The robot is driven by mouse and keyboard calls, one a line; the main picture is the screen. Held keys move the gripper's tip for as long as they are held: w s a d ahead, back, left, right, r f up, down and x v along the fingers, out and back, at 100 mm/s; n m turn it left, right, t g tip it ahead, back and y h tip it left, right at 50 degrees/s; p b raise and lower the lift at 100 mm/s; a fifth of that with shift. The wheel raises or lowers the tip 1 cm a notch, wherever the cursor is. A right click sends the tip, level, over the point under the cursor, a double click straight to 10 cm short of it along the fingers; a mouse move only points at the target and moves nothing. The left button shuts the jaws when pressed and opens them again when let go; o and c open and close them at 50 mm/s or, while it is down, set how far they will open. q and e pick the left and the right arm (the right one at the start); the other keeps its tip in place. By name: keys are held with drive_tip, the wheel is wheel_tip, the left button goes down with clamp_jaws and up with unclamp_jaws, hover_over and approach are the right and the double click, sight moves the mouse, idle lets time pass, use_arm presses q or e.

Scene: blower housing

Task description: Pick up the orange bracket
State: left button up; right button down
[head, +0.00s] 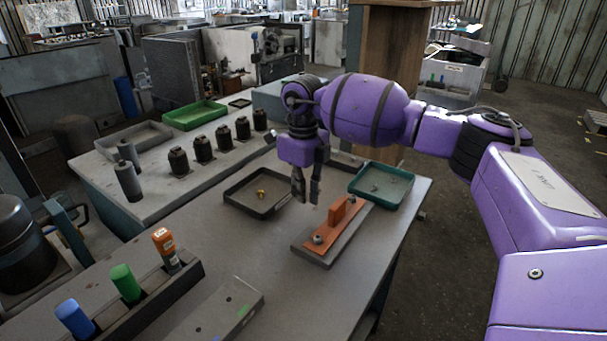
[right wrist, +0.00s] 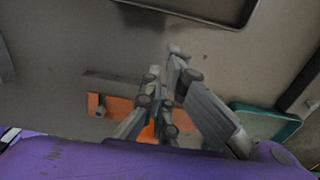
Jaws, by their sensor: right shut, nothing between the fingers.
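The orange bracket (head: 323,238) lies on a grey block (head: 309,254) on the workbench, with an upright part near its far end and a round fastener near its close end. My right gripper (head: 307,198) points down, shut and empty, above the table just behind and left of the bracket. In the right wrist view the gripper (right wrist: 166,62) covers the middle of the bracket (right wrist: 121,104). I cannot tell the exact height between them. My left gripper is not in view.
A black tray (head: 236,206) with a small yellow item stands left of the gripper. A teal tray (head: 406,199) with small parts stands to the right. A rack (head: 195,270) of coloured-handled tools is at front left.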

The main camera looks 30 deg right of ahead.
sight(329, 208)
wheel_tip(329, 208, down, 2)
drive_tip(key=shift+f, duration=0.1)
drive_tip(key=s, duration=0.1)
drive_tip(key=s+d, duration=0.1)
drive_tip(key=s+p, duration=0.1)
drive_tip(key=shift+s+d+r, duration=0.1)
drive_tip(key=shift+d+r, duration=0.1)
drive_tip(key=shift+r, duration=0.1)
drive_tip(key=shift+s, duration=0.2)
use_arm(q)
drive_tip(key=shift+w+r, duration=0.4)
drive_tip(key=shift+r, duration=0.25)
use_arm(e)
drive_tip(key=shift+f, duration=0.1)
drive_tip(key=shift+s+d, duration=0.1)
drive_tip(key=shift+s+d+p, duration=0.25)
drive_tip(key=shift+s+p, duration=0.1)
drive_tip(key=shift+s, duration=0.25)
drive_tip(key=shift+s+d+p, duration=0.25)
drive_tip(key=shift+s+p, duration=0.1)
drive_tip(key=shift+s, duration=0.2)
drive_tip(key=shift+s+d, duration=0.1)
drive_tip(key=shift+s, duration=0.1)
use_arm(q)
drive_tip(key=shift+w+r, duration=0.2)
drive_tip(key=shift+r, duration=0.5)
use_arm(e)
drive_tip(key=shift+w, duration=0.1)
